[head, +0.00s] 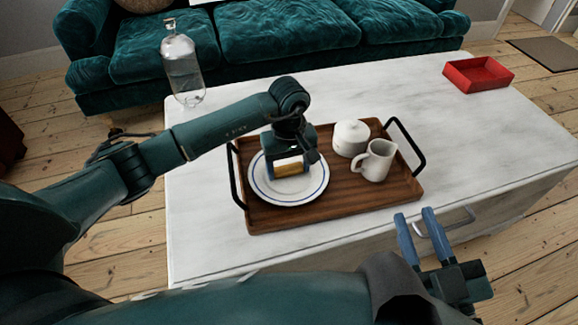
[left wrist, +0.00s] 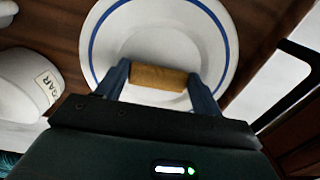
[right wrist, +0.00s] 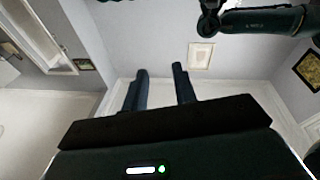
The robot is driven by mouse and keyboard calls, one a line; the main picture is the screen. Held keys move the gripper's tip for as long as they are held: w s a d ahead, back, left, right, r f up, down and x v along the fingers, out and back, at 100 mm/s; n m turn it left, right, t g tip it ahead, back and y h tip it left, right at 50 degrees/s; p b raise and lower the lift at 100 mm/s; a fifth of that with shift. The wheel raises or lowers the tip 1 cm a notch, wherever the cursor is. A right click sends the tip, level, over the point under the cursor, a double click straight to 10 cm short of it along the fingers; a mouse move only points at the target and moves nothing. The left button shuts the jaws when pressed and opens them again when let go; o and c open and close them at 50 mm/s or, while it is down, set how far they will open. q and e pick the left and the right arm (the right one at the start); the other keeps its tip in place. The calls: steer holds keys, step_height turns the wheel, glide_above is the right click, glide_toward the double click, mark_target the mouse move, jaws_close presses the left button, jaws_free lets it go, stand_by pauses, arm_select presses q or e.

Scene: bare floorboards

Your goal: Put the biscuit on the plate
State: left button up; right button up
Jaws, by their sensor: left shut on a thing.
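A golden-brown biscuit (head: 288,170) is between the fingers of my left gripper (head: 289,168), over the white plate (head: 310,188) with a blue ring. The left wrist view also shows the biscuit (left wrist: 158,76) gripped at both ends by the blue fingers, with the plate (left wrist: 160,30) beneath it. I cannot tell whether the biscuit touches the plate. The plate lies on the left part of a wooden tray (head: 345,200). My right gripper (head: 415,228) is open and empty in front of the table, and its fingers (right wrist: 158,88) stand apart in the right wrist view.
On the tray stand a white sugar pot (head: 350,138) and a white jug (head: 374,160). The tray has black handles (head: 408,140). A glass bottle (head: 183,68) stands at the marble table's back left, and a red box (head: 478,74) at its back right.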

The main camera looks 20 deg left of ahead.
arm_select(q)
steer(key=o, duration=0.5)
steer(key=shift+f, duration=0.15)
steer(key=shift+o, duration=0.8)
